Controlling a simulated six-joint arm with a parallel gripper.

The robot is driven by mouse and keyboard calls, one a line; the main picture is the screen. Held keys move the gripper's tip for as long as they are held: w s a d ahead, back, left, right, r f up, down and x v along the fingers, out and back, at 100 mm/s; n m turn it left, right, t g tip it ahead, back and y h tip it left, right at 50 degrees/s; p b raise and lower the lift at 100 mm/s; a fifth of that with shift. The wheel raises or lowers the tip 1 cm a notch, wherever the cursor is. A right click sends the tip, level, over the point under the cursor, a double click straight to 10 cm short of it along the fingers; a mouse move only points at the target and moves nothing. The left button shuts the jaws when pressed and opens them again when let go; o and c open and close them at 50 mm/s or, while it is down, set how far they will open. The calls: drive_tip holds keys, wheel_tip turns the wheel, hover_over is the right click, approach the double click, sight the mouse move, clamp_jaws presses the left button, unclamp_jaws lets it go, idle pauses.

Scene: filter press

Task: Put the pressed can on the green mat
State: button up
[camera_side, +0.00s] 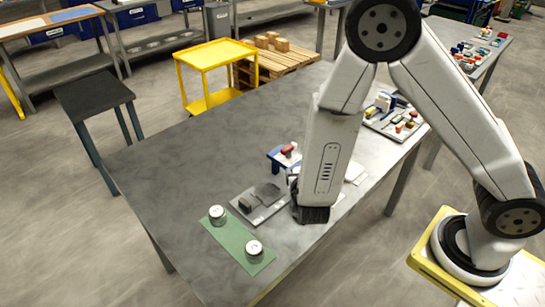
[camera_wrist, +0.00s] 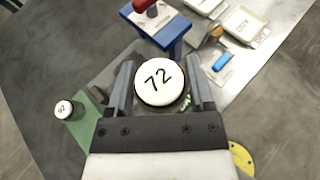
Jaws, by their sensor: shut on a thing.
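In the wrist view my gripper (camera_wrist: 158,72) is shut on a can (camera_wrist: 163,83) whose white top reads 72. It looks much larger than the can marked 92 (camera_wrist: 64,109), so it seems held above the table. The green mat (camera_side: 236,237) lies near the table's front edge in the side view, with a far can (camera_side: 217,215) and a near can (camera_side: 254,249) upright on it. Part of the mat (camera_wrist: 84,131) shows at left in the wrist view. In the side view my arm hides the gripper's fingers and the held can.
The press (camera_side: 285,157), blue with a red top, stands behind my gripper. Its grey plate (camera_side: 262,214) lies beside the mat. In the wrist view, a tray labelled DRY (camera_wrist: 241,27) and a small blue piece (camera_wrist: 222,61) are at upper right. The table's left part is clear.

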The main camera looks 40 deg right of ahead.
drive_tip(key=w+a+m+g+h, duration=0.3)
drive_tip(key=w+a+m+g, duration=0.1)
drive_tip(key=w+a, duration=0.2)
drive_tip(key=m+g+h, duration=0.1)
drive_tip(key=m+g, duration=0.3)
drive_tip(key=g, duration=0.1)
hover_over(237, 237)
drive_tip(key=shift+f, duration=1.8)
drive_tip(key=shift+f, duration=0.2)
drive_tip(key=shift+f, duration=4.95)
drive_tip(key=shift+f, duration=0.35)
drive_tip(key=o, duration=1.3)
drive_tip(key=shift+o, duration=0.2)
drive_tip(key=shift+r, duration=0.15)
wheel_tip(237, 237, up, 7)
drive_tip(key=shift+r, duration=0.15)
